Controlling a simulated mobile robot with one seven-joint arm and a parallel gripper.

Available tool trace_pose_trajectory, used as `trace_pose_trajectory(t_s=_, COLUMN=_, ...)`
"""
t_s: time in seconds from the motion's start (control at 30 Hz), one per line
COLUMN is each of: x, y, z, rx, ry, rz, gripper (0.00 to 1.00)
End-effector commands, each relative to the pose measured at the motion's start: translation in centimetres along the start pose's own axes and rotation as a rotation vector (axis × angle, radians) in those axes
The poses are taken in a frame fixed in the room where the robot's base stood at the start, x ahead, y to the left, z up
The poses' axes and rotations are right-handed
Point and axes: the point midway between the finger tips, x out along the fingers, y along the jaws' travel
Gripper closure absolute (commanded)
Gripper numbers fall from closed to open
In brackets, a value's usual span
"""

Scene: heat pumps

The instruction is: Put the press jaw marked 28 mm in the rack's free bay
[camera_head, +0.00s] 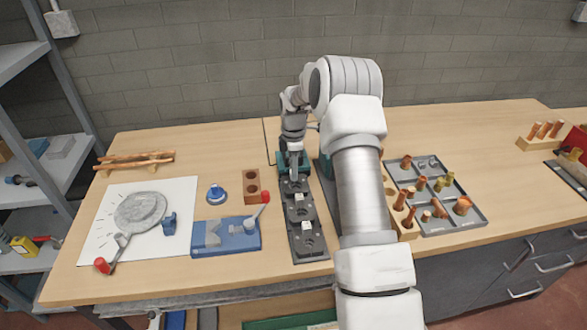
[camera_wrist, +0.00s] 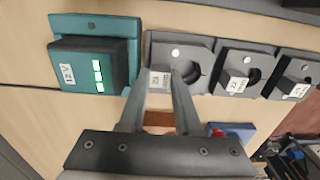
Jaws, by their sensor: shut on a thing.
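The dark jaw rack (camera_head: 311,256) runs front to back along the middle of the bench; its bays also show in the wrist view (camera_wrist: 207,48). My gripper (camera_wrist: 162,88) is shut on a press jaw (camera_wrist: 160,77) at the rack's far-end bay, beside the charger. The held jaw's white label is small and partly blurred; it seems to read 28 mm. I cannot tell whether the jaw is fully seated. Two other labelled blocks, the middle one (camera_wrist: 236,84) reading 22 and the end one (camera_wrist: 297,90), stand in the other bays. In the head view, my gripper (camera_head: 293,172) hides the far bay.
A teal 12 V charger (camera_wrist: 95,28) with green lights stands right beside the far bay. A brown holed block (camera_head: 251,184) and a blue fixture (camera_head: 237,244) lie left of the rack. A grey tray (camera_head: 474,219) of copper fittings lies right, past my arm.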

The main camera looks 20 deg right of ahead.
Motion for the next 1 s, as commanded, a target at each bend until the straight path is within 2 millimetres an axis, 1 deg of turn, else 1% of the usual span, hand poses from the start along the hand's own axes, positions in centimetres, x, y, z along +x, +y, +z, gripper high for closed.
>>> trace_pose_trajectory(t_s=0.27, x=0.51, y=0.05, z=0.0, rx=0.0, ry=0.0, rz=0.002, gripper=1.0)
trace_pose_trajectory(t_s=0.4, x=0.42, y=0.05, z=-0.01, rx=0.0, ry=0.0, rz=0.002, gripper=1.0)
trace_pose_trajectory(t_s=0.43, x=0.42, y=0.05, z=0.0, rx=0.0, ry=0.0, rz=0.002, gripper=0.66)
trace_pose_trajectory(t_s=0.57, x=0.43, y=0.05, z=0.0, rx=0.0, ry=0.0, rz=0.002, gripper=0.43)
trace_pose_trajectory(t_s=0.6, x=0.43, y=0.06, z=0.0, rx=0.0, ry=0.0, rz=0.002, gripper=0.35)
trace_pose_trajectory(t_s=0.63, x=0.44, y=0.07, z=0.0, rx=0.0, ry=0.0, rz=0.002, gripper=0.33)
trace_pose_trajectory(t_s=1.0, x=0.48, y=0.16, z=0.0, rx=0.0, ry=0.0, rz=0.005, gripper=0.33)
